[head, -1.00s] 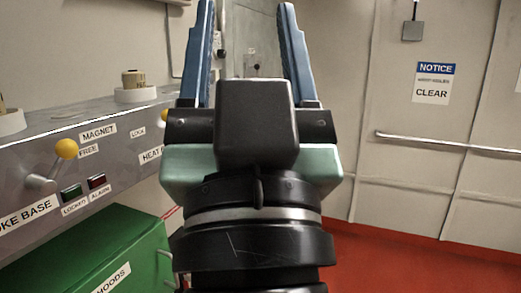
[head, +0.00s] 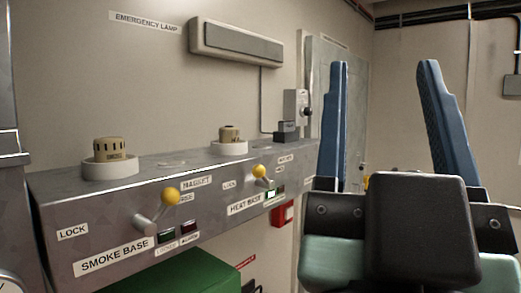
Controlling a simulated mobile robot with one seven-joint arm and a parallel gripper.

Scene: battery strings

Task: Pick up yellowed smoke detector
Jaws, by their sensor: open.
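A similar tan detector (head: 229,133) sits on a second white base. Yellow-knobbed levers (head: 171,195) stick out from the bench front (head: 215,215). A green box (head: 180,272) stands below. An emergency lamp (head: 236,43) hangs on the wall above.

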